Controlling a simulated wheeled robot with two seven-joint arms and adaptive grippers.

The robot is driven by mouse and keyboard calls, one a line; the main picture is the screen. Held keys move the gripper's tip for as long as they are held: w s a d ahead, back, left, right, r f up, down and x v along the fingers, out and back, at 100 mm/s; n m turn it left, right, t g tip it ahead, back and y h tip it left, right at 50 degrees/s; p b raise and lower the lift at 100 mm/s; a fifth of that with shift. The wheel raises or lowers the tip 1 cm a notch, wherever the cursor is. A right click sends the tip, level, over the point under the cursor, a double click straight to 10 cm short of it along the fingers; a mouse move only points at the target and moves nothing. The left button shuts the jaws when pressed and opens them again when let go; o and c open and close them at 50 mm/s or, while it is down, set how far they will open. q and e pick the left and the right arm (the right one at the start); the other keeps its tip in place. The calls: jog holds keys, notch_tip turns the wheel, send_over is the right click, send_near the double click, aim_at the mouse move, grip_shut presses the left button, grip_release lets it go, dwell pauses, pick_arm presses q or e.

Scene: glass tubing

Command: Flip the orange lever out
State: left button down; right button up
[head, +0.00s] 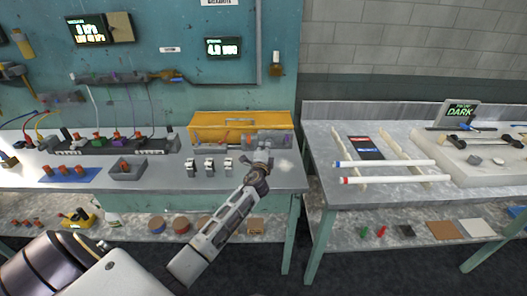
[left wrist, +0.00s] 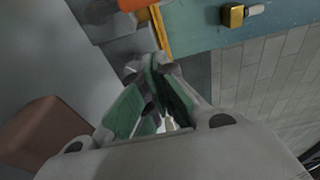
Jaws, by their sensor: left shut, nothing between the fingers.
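An orange piece (left wrist: 132,4), which may be the orange lever, shows at the top edge of the left wrist view, cut off by the frame. It sits beside a grey block, a little beyond my fingertips; its full shape is hidden. In the head view, the grey fixture (head: 273,139) stands at the right end of the bench, in front of the yellow case (head: 240,121). My left gripper (head: 262,152) is just in front of that fixture; I cannot tell whether it touches. Its fingers (left wrist: 152,68) are shut and empty. My right gripper is not in view.
Several small white-and-black clamps (head: 210,167) stand left of my left gripper. A gap separates this bench from the right table (head: 330,185), which holds two white tubes.

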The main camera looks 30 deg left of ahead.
aim_at(249, 140)
pick_arm(q)
jog(key=shift+x, duration=2.3)
jog(key=shift+w+a, duration=0.1)
jog(key=shift+w, duration=0.3)
jog(key=s+a, duration=0.1)
jog(key=s+a+p, duration=0.1)
jog(key=shift+s+a, duration=0.25)
jog(key=shift+a, duration=0.15)
jog(key=shift+s+a, duration=0.1)
jog(key=shift+n+b, duration=0.3)
jog(key=shift+n, duration=0.1)
jog(key=shift+s+a+r+n, duration=0.1)
jog(key=shift+a+n, duration=0.05)
jog(key=shift+n, duration=0.15)
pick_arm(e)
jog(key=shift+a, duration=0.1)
